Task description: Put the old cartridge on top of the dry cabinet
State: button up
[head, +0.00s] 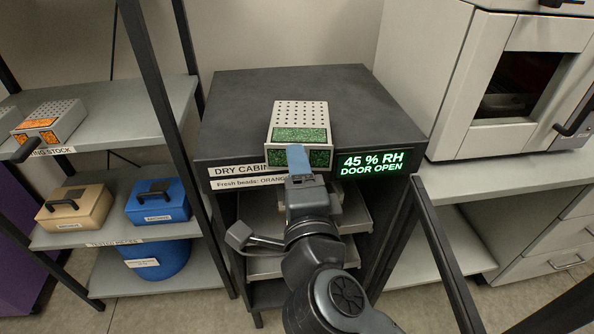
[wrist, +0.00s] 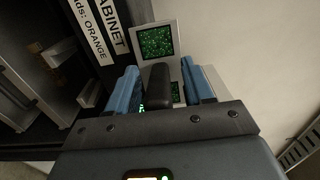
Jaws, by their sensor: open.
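The old cartridge (head: 300,116), a light grey box with a dotted top and green bead windows, rests on top of the dry cabinet (head: 235,110) at its front edge. Its front also shows in the wrist view (wrist: 155,42). My gripper (head: 298,157) is at the cartridge's front. In the wrist view my gripper (wrist: 160,88) has its blue fingers apart, one on each side of the cartridge's black handle (wrist: 157,84). A gap shows between handle and fingers. The handle is hidden behind my gripper in the head view.
The cabinet door (head: 440,255) stands open to the right, and its pulled-out shelves (head: 275,267) show below my gripper. A cartridge with orange windows (head: 48,122) sits on the left rack, above a tan case (head: 75,208) and a blue case (head: 158,203). An oven (head: 500,80) stands right.

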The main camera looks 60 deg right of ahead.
jog(key=shift+r, duration=0.1)
jog(key=b+v, duration=0.3)
jog(key=v, duration=0.9)
